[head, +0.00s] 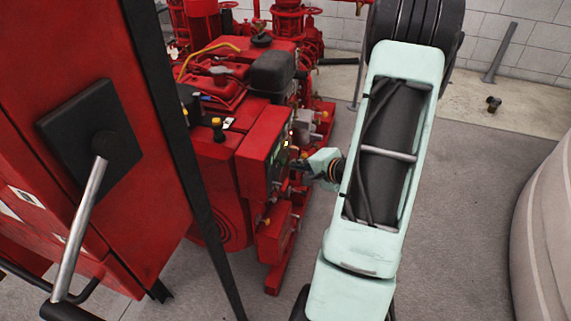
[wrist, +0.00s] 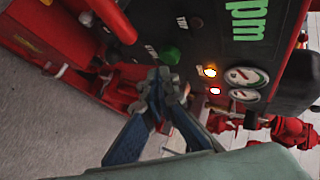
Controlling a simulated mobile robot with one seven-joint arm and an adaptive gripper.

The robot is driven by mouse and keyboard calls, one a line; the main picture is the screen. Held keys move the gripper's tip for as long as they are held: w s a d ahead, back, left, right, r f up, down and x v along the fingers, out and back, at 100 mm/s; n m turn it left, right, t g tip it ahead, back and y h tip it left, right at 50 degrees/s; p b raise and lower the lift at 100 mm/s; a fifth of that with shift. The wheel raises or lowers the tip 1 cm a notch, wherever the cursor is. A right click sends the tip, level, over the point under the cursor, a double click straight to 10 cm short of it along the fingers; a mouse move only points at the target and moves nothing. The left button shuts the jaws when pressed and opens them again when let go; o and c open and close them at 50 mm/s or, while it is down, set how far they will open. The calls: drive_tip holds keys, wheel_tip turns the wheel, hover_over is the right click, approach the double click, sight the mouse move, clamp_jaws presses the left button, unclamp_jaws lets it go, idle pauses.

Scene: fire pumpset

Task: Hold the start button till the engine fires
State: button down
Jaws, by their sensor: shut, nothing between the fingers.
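The red engine set (head: 255,130) carries a dark control panel on its right side, and the panel (wrist: 225,30) fills the upper part of the wrist view. A green round button (wrist: 169,55) sticks out of it; I take it as the start button. My gripper (wrist: 165,76) is shut and empty, its fingertips just below the button in the picture. I cannot tell whether they touch it. In the head view my gripper (head: 297,165) is at the panel's face, and the button is too small to make out.
An amber light (wrist: 210,71) and a red light (wrist: 215,91) glow beside two round gauges (wrist: 243,86). A red cabinet with a lever handle (head: 85,210) stands at the left. A pale rounded tank (head: 545,230) is at the right, with clear floor between.

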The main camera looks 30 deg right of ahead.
drive_tip(key=shift+w+a+b, duration=0.55)
drive_tip(key=shift+w+b, duration=0.05)
drive_tip(key=shift+b, duration=0.15)
idle(3.2)
drive_tip(key=shift+s+d+b, duration=0.35)
drive_tip(key=shift+s+d, duration=0.25)
drive_tip(key=shift+s, duration=0.15)
drive_tip(key=shift+s+d+b, duration=0.55)
drive_tip(key=shift+s+d, duration=1.1)
drive_tip(key=shift+s, duration=0.25)
